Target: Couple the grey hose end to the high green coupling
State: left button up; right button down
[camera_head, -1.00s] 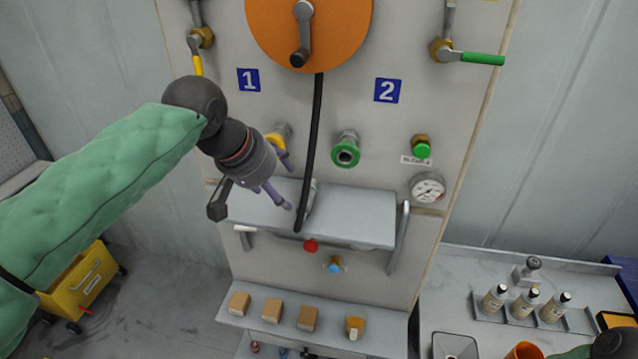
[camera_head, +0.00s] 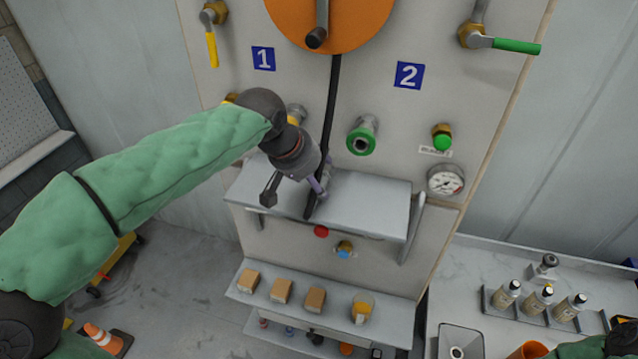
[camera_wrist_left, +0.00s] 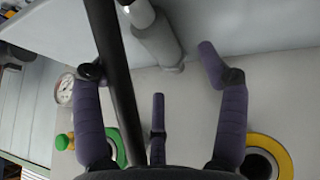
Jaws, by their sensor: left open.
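The high green coupling (camera_head: 362,140) is a green ring on a metal stub, on the panel below sign 2. It also shows in the left wrist view (camera_wrist_left: 118,148), partly behind a finger. A grey cylinder (camera_wrist_left: 155,35), apparently the grey hose end, is above the shelf beside the black hose (camera_head: 330,110). In the head view it is mostly hidden by my gripper and the hose. My left gripper (camera_head: 318,188) is open, just above the shelf. In the wrist view the hose and the cylinder show between its spread fingers, with no visible grip. My right gripper is out of view.
The grey shelf (camera_head: 375,205) juts out under the couplings. A yellow-ringed coupling (camera_wrist_left: 270,152) is left of the green one on the panel. A green-capped fitting (camera_head: 441,135) and gauge (camera_head: 446,180) are to its right. Several blocks lie on the lower ledge (camera_head: 335,312).

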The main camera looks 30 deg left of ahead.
aim_at(321, 181)
pick_arm(q)
jog(key=shift+x, duration=1.5)
jog(key=shift+r, duration=0.15)
jog(key=shift+c, duration=0.6)
jog(key=shift+d, duration=0.1)
jog(key=c, duration=1.4)
jog(key=shift+o, duration=0.2)
